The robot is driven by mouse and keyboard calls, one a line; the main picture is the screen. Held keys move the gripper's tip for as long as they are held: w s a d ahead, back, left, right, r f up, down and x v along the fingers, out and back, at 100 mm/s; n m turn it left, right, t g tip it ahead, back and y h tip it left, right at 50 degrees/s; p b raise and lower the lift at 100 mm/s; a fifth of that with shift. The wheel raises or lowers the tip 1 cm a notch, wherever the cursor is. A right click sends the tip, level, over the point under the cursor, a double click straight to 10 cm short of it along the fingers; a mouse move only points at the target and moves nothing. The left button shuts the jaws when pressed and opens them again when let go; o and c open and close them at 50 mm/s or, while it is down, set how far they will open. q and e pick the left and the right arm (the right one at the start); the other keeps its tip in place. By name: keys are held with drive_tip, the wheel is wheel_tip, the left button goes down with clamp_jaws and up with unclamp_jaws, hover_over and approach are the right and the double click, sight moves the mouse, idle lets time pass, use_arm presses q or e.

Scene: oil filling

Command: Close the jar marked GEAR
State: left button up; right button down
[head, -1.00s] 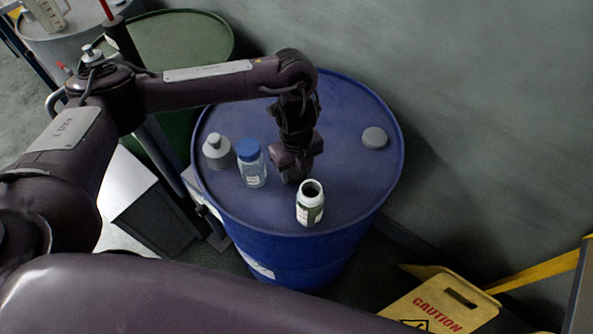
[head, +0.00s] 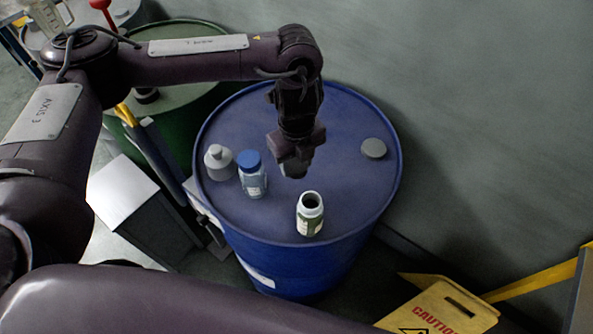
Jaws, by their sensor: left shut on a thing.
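An open jar (head: 310,214) with a white neck, a dark mouth and a green-and-white label stands upright near the front edge of the blue drum's top. Its label is too small to read. My left gripper (head: 294,172) points down above the drum, behind the open jar and apart from it. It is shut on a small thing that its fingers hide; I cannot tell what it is. A grey round lid (head: 374,148) lies flat on the drum at the right. My right gripper is not in view.
On the blue drum (head: 340,110), a clear jar with a blue cap (head: 251,174) and a grey capped bottle (head: 218,162) stand left of my gripper. A green drum (head: 180,105) is behind at left, a wall (head: 480,120) at right, a yellow caution sign (head: 440,306) at lower right.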

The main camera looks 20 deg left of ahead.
sight(297, 165)
use_arm(q)
wheel_tip(297, 165, up, 13)
drive_tip(key=shift+f, duration=0.2)
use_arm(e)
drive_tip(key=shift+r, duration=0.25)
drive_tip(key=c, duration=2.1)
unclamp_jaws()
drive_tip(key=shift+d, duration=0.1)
